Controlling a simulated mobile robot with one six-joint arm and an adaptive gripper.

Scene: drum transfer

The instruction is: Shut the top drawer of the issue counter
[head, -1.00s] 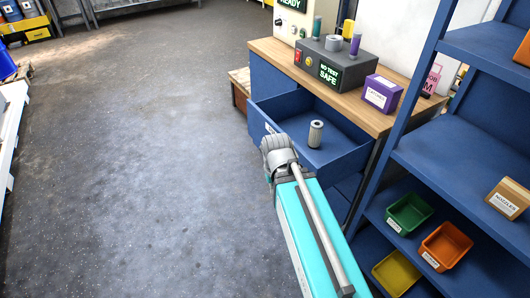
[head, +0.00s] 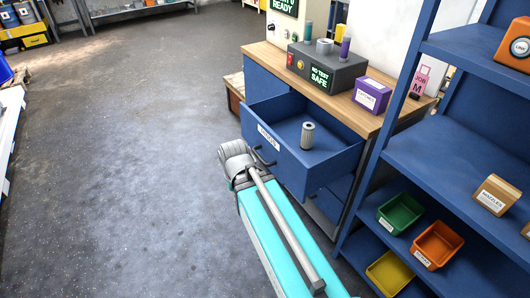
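The blue top drawer (head: 318,168) of the issue counter (head: 343,97) is pulled open. Its front has a white label (head: 268,136) and a dark handle (head: 263,156). A grey ribbed cylinder stands upright inside the drawer (head: 308,136). My teal arm reaches up from the bottom of the head view, its grey joint just left of and in front of the drawer front. My gripper's fingers do not show. I cannot tell whether any part of the arm touches the drawer.
A grey tester box (head: 327,68) and a purple box (head: 371,95) stand on the wooden countertop. A blue shelf unit (head: 440,170) on the right holds green (head: 400,214), orange (head: 437,245) and yellow (head: 392,274) bins. The floor (head: 110,150) to the left is clear.

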